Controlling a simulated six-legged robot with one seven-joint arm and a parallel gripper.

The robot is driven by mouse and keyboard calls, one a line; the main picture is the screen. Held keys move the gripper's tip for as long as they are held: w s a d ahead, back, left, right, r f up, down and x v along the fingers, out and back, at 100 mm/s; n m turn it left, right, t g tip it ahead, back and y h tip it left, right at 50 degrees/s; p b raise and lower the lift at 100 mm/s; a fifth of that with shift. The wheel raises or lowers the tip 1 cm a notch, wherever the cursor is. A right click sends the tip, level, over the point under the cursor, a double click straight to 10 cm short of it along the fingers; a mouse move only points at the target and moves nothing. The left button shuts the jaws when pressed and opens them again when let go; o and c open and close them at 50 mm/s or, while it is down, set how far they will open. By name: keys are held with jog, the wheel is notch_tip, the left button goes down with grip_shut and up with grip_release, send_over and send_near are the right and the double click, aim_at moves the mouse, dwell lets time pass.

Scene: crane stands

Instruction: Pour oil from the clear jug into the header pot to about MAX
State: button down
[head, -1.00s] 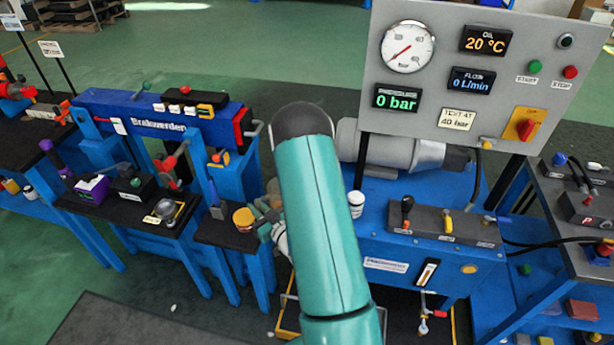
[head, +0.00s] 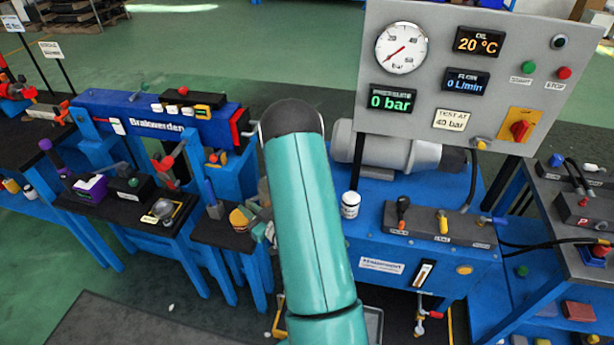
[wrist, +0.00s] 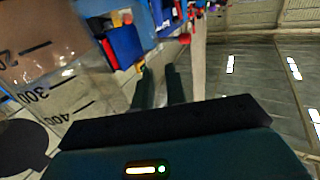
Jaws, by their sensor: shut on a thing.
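The clear jug (wrist: 60,75) fills the left of the wrist view, close to the camera, with dark scale marks reading 300 and 400. Brownish oil shows in its upper left part. The marks appear slanted in this view, and I cannot tell the jug's true tilt. The two dark fingers of my gripper (wrist: 160,88) are beside the jug and shut on it; the exact grip point is unclear. In the head view my teal arm hides most of the gripper and jug. I cannot clearly identify the header pot or its MAX mark.
A small white container (head: 350,205) stands on the blue bench right of my arm. The gauge panel (head: 460,75) reads 0 bar and 20 °C. Levers sit on a grey block (head: 440,222).

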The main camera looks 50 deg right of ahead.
aim_at(260, 191)
jog(key=shift+d+r, duration=0.1)
jog(key=shift+d, duration=0.05)
jog(key=shift+s+d+r+m+t, duration=0.1)
jog(key=shift+d+r+m, duration=0.25)
jog(key=shift+r+m, duration=0.35)
jog(key=shift+s+d+r+m+t, duration=0.1)
jog(key=shift+d+r+m, duration=0.4)
jog(key=shift+r, duration=0.3)
jog(key=shift+s+d+r+m+t, duration=0.1)
jog(key=shift+d+r+m, duration=0.15)
jog(key=shift+r+m, duration=0.5)
jog(key=shift+s+d+r+m, duration=0.15)
jog(key=shift+d+r+m, duration=0.8)
jog(key=shift+r, duration=0.25)
jog(key=shift+s+d+r+m+t+h, duration=0.2)
jog(key=shift+d+r+m+t+h, duration=0.15)
jog(key=shift+d+r+m, duration=0.7)
jog(key=shift+s+d+r+m+t+h, duration=0.1)
jog(key=shift+d+r+m, duration=0.2)
jog(key=shift+r+m, duration=0.3)
jog(key=shift+s+d+r+m+t+h, duration=0.15)
jog(key=shift+d+r+m, duration=0.15)
jog(key=shift+r+m, duration=0.3)
jog(key=shift+w+d+r+m+h, duration=0.1)
jog(key=shift+d+r+m, duration=0.2)
jog(key=shift+r+m, duration=0.3)
jog(key=shift+s+d+r, duration=0.1)
jog(key=shift+r, duration=0.05)
